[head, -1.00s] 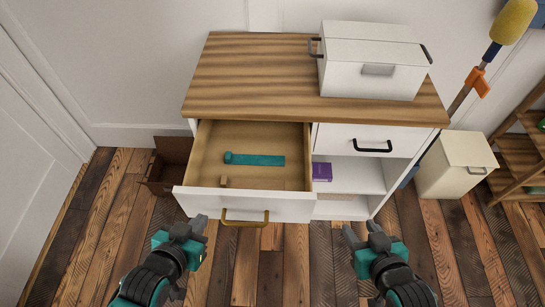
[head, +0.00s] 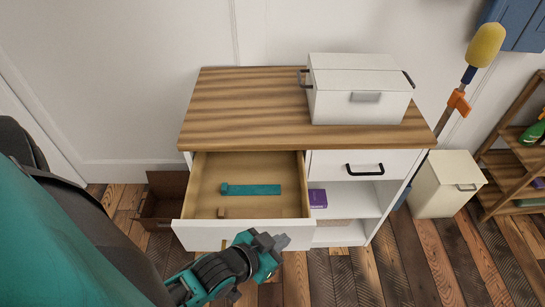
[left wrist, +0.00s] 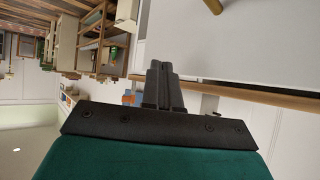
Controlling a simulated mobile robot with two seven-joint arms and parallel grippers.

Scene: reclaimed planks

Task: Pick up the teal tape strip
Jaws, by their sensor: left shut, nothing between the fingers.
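The teal tape strip (head: 250,190) lies flat on the floor of the open left drawer (head: 207,168) in the head view, with a rounded end at its left. My left gripper (head: 266,241) is in front of the drawer's front panel, to the right of its middle, below and nearer than the strip. Its fingers are together and hold nothing. In the left wrist view the shut fingers (left wrist: 160,85) point along the white drawer front (left wrist: 235,45), and the strip does not show there. My right gripper is not in view.
A small wooden block (head: 221,212) lies near the drawer's front. A white lidded box (head: 358,100) stands on the wooden cabinet top (head: 235,100). A purple box (head: 317,198) sits on the shelf beside the drawer. A brown bin (head: 160,205) stands left, a cream bin (head: 445,185) right.

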